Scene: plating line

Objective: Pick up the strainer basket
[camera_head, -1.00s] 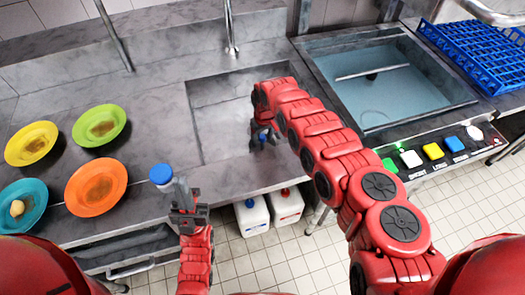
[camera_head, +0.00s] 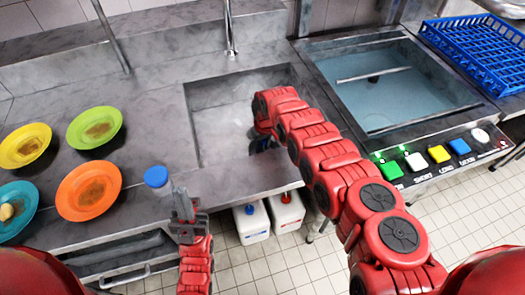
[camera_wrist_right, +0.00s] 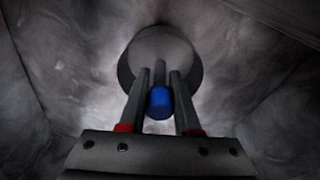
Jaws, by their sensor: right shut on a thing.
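The strainer basket (camera_wrist_right: 165,48) shows in the right wrist view as a round grey piece with a blue knob (camera_wrist_right: 159,103) towards the camera. My right gripper (camera_wrist_right: 158,82) is shut on it, with one finger on each side of the knob and stem. In the head view my right arm reaches down into the empty-looking sink basin (camera_head: 215,130). Its gripper (camera_head: 262,142) is mostly hidden behind the arm and in shadow, and the basket cannot be made out there. My left gripper (camera_head: 181,203) is by the counter's front edge; its finger gap is unclear.
Soiled yellow (camera_head: 25,145), green (camera_head: 95,127), orange (camera_head: 88,191) and teal (camera_head: 18,218) plates are at left. A water-filled basin (camera_head: 390,88), coloured buttons (camera_head: 438,153) and a blue rack (camera_head: 480,50) are at right.

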